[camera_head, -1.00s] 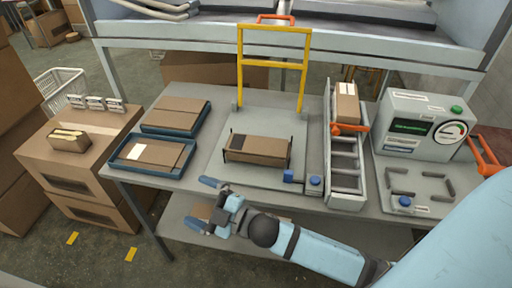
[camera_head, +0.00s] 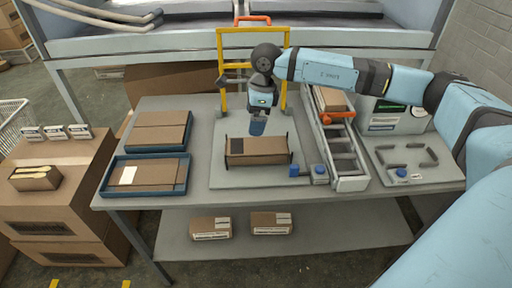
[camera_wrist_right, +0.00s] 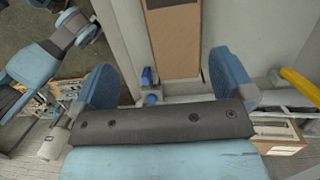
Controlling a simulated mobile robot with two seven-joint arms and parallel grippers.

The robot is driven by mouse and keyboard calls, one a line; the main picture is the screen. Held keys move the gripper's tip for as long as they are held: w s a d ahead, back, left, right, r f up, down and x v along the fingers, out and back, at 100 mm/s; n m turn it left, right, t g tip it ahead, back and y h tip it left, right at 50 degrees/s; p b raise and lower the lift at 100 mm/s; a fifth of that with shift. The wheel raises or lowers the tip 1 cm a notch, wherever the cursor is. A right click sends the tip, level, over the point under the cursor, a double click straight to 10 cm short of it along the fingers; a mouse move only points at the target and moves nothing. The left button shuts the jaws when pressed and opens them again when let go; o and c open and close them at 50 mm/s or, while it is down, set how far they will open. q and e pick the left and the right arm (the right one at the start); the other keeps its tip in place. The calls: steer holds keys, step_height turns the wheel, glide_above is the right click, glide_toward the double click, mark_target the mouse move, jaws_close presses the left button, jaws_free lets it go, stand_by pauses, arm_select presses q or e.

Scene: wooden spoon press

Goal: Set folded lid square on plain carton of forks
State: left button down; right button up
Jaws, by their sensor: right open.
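A brown carton (camera_head: 270,151) lies in the nest of the press plate; its top has a dark patch at the left end. It also shows between my right fingers in the right wrist view (camera_wrist_right: 174,45). Two blue trays hold flat folded brown board: the far piece (camera_head: 160,129) looks plain, the near piece (camera_head: 155,173) has a white label. My right gripper (camera_head: 258,127) points down above the carton's far side. In its wrist view (camera_wrist_right: 168,85) the fingers are wide apart with nothing held. My left arm shows at that view's upper left; its jaws are too small to judge.
A yellow frame (camera_head: 222,50) stands behind the carton. Blue knobs (camera_head: 319,173) and a grey rack (camera_head: 345,165) are at its right. A small open carton (camera_head: 35,178) stands on boxes at the left. Two labelled cartons (camera_head: 211,229) are on the lower shelf.

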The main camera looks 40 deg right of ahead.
mark_target(257, 144)
steer(key=shift+h, duration=0.4)
steer(key=f, duration=0.2)
steer(key=d+f, duration=0.1)
steer(key=f, duration=0.2)
steer(key=w+f, duration=0.1)
steer(key=f, duration=0.1)
steer(key=shift+d+f, duration=0.15)
steer(key=shift+f, duration=0.15)
steer(key=shift+d+f+b, duration=0.1)
steer(key=shift+f+b, duration=0.25)
steer(key=shift+f, duration=2.4)
steer(key=c, duration=0.6)
steer(key=shift+r, duration=0.1)
